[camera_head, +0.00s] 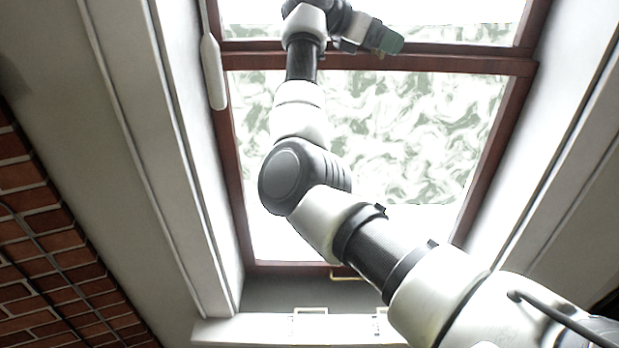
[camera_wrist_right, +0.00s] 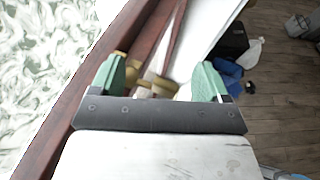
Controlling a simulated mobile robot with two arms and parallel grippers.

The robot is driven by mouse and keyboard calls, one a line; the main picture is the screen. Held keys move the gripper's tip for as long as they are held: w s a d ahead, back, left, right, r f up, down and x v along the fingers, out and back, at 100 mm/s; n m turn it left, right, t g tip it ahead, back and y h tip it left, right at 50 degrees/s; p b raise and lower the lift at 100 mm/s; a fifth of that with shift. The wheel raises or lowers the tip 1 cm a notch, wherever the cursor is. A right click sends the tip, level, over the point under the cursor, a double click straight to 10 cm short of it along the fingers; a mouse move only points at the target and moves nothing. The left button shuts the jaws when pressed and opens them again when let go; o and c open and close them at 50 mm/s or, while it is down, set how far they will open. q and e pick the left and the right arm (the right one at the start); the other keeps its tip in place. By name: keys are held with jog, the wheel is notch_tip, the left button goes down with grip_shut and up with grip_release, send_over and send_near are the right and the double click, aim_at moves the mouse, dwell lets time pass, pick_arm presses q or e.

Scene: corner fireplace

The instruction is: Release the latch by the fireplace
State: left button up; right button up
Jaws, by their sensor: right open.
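The window (camera_head: 400,130) has a reddish-brown frame and patterned glass. A small brass-coloured piece, which looks like the latch (camera_wrist_right: 155,86), shows between my right gripper's fingers in the right wrist view. In the head view my right gripper (camera_head: 386,41) with green fingertips is up at the window's middle rail. There the gripper mostly hides the latch. In the wrist view the right gripper (camera_wrist_right: 160,78) is open, its fingers on either side of the brass piece. I cannot tell whether they touch it. My left gripper is not in view.
A long white handle-like piece (camera_head: 213,72) hangs along the left of the window frame. A brass fitting (camera_head: 345,277) is at the bottom rail. A white sill (camera_head: 260,330) lies below, brick wall (camera_head: 45,230) at left. The wrist view shows wood floor (camera_wrist_right: 280,110) and a blue object (camera_wrist_right: 228,72).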

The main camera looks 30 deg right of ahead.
jog(key=d+n+t+y+b, duration=0.4)
jog(key=d+n+t+y, duration=0.15)
jog(key=n+t, duration=0.85)
jog(key=s+a+r+y+b, duration=0.1)
jog(key=s+a+r+b, duration=0.3)
jog(key=s+a+b, duration=0.4)
jog(key=d+f+m+g+h+p, duration=0.2)
jog(key=d+f+g+h, duration=0.65)
jog(key=f+h, duration=0.2)
jog(key=w+a+f+n+t+y, duration=0.5)
jog(key=a+f+n+t, duration=0.4)
jog(key=n, duration=0.7)
jog(key=w+a+f+n+t+y, duration=0.6)
jog(key=a+f+n+t, duration=0.4)
jog(key=f+n, duration=0.4)
jog(key=shift+w+a+f+n, duration=0.25)
jog(key=shift+w+n, duration=0.25)
jog(key=shift+n, duration=0.7)
